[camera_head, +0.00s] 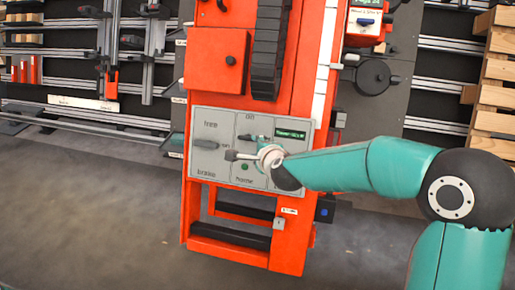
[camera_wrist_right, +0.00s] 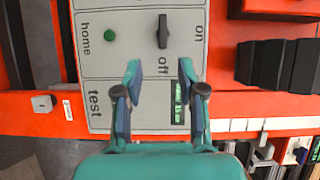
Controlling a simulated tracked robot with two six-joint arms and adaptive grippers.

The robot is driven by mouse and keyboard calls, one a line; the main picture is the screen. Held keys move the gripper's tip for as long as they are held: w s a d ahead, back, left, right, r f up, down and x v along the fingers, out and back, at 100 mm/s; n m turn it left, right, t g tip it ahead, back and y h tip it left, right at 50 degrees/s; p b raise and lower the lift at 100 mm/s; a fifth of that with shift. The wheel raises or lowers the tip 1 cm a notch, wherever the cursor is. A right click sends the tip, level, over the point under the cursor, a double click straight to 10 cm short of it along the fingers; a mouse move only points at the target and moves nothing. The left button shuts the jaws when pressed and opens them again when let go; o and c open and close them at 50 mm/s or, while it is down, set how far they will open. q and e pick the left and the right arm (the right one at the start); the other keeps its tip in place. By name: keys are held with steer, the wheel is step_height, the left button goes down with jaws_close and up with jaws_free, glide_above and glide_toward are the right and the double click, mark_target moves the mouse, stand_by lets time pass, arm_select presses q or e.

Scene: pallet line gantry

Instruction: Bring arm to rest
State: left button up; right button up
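My right arm (camera_head: 370,168) reaches in from the right of the head view, and its gripper (camera_head: 232,156) is in front of the grey control panel (camera_head: 205,118). In the wrist view the right gripper (camera_wrist_right: 160,75) is open, its two fingers apart with only panel surface between them. A dark on/off switch (camera_wrist_right: 163,31) lies just beyond the fingertips, its handle lengthwise toward the "off" label. A green button (camera_wrist_right: 110,35) marked "home" sits to its left. I cannot tell whether the fingers touch the panel. My left gripper is not in view.
The panel is on an orange cabinet (camera_head: 215,63) with a grey lever (camera_head: 205,144) between "free" and "brake", and a small green-lit display (camera_head: 290,134). Black bellows (camera_head: 268,50) run above. Rails and racks stand behind at left, wooden slats (camera_head: 497,75) at right. The floor (camera_head: 90,220) at left is clear.

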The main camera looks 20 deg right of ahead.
stand_by(0.3)
steer(key=s+d+f+g, duration=0.1)
steer(key=s+f+g, duration=0.2)
steer(key=f, duration=1.2)
steer(key=s+a+f+n+g+y, duration=0.1)
steer(key=s+a+f+n+g, duration=0.2)
steer(key=s+f, duration=0.55)
steer(key=s+a+f+n+g+y, duration=0.15)
steer(key=s+f+n, duration=0.25)
steer(key=s+f, duration=0.45)
steer(key=s+a+f+n+g+y, duration=0.1)
steer(key=s+a+f+n+g, duration=0.15)
steer(key=s+n, duration=0.4)
steer(key=s+a+f+n+g+y, duration=0.1)
steer(key=s+a+f+n+g, duration=0.1)
steer(key=s+a+n, duration=0.45)
steer(key=w+a+p+v, duration=0.1)
steer(key=a+p+v, duration=0.1)
steer(key=p+v, duration=0.8)
steer(key=a+r+p+v, duration=0.1)
steer(key=p+v, duration=0.9)
steer(key=p, duration=0.1)
steer(key=shift+a+r+m+p, duration=0.3)
steer(key=shift+r+m, duration=0.1)
steer(key=shift+r, duration=0.25)
